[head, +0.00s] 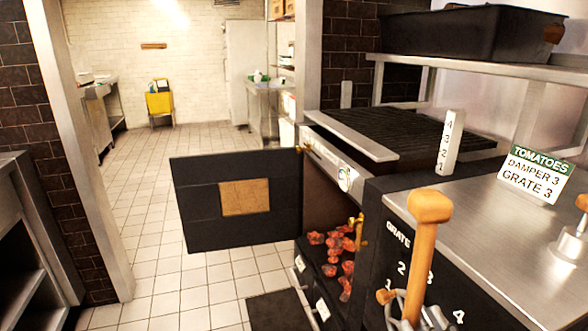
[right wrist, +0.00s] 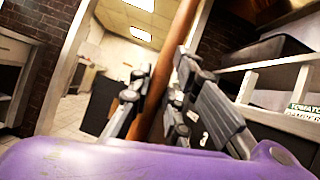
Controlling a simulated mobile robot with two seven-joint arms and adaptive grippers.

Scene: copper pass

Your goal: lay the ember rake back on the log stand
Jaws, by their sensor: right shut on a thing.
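A thick orange-brown wooden handle (head: 430,235), which I take to be the ember rake's, stands nearly upright at the lower right of the head view. My right gripper (head: 410,318) shows only in part at the bottom edge there, around the handle's lower part. In the right wrist view, the dark fingers of my right gripper (right wrist: 158,110) are shut on the brown shaft (right wrist: 183,45). The rake's working end is out of sight. I cannot make out the log stand in either view. My left gripper is not in view.
The black oven door (head: 205,220) stands open to the left, and glowing embers (head: 338,245) lie inside. A ribbed grill (head: 400,130) and a steel counter (head: 490,230) with a TOMATOES card (head: 535,174) are beyond and right. Tiled floor (head: 150,270) is clear at left.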

